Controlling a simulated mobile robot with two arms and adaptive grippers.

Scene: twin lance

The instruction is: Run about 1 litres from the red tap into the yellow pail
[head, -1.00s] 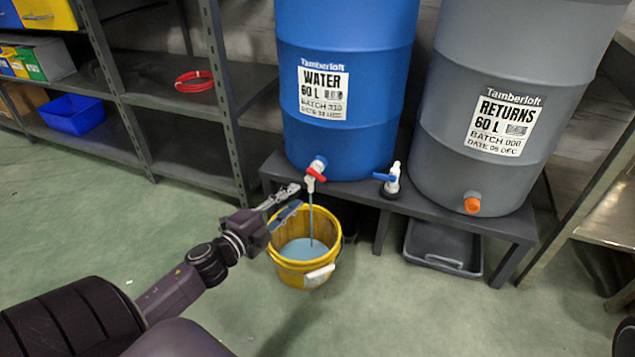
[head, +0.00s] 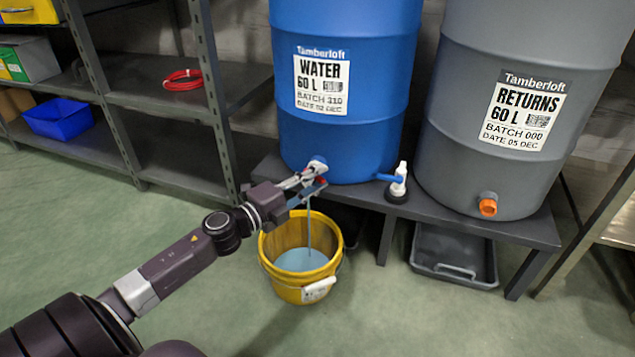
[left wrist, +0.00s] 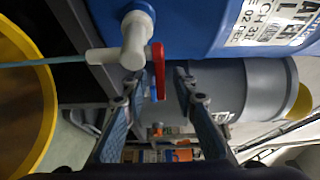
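The red tap (head: 321,181) sits low on the blue WATER barrel (head: 340,125); its red lever (left wrist: 158,70) and white spout (left wrist: 112,55) show in the left wrist view. A thin stream (head: 309,230) runs from it into the yellow pail (head: 267,255). The pail stands upright on the floor with pale bluish water inside; I cannot read its level. My left gripper (head: 314,182) is at the tap, partly covering it. In the left wrist view its fingers (left wrist: 158,84) are apart, with the lever's end between or just ahead of the tips. My right gripper is not in view.
The grey RETURNS barrel (head: 460,140) has an orange plug (head: 488,207). A dark tray (head: 430,262) lies under the bench. Shelving (head: 160,110) stands left.

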